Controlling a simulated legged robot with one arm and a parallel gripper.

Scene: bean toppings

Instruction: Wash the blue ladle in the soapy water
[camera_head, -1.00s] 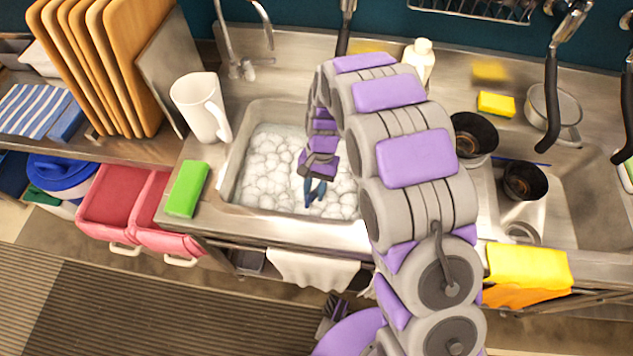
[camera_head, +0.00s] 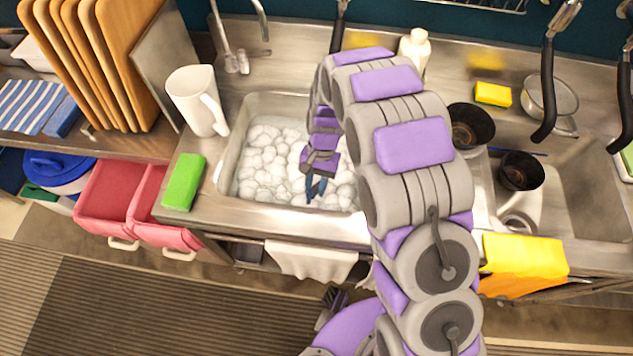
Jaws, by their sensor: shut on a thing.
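The soapy water (camera_head: 262,165) is a bed of white foam in the steel sink basin (camera_head: 228,163). My gripper (camera_head: 317,181) points down over the right half of the basin, low and close to the foam. It is shut on the blue ladle (camera_head: 316,191), of which only a short dark blue part shows below the gripper. The rest of the ladle is hidden by the foam and the gripper, so its bowl cannot be seen.
A white pitcher (camera_head: 198,102) and a green sponge (camera_head: 184,182) stand left of the basin. The faucet (camera_head: 231,40) is behind it. Dark pots (camera_head: 470,127) and a yellow sponge (camera_head: 493,94) are to the right. Pans hang at the far right.

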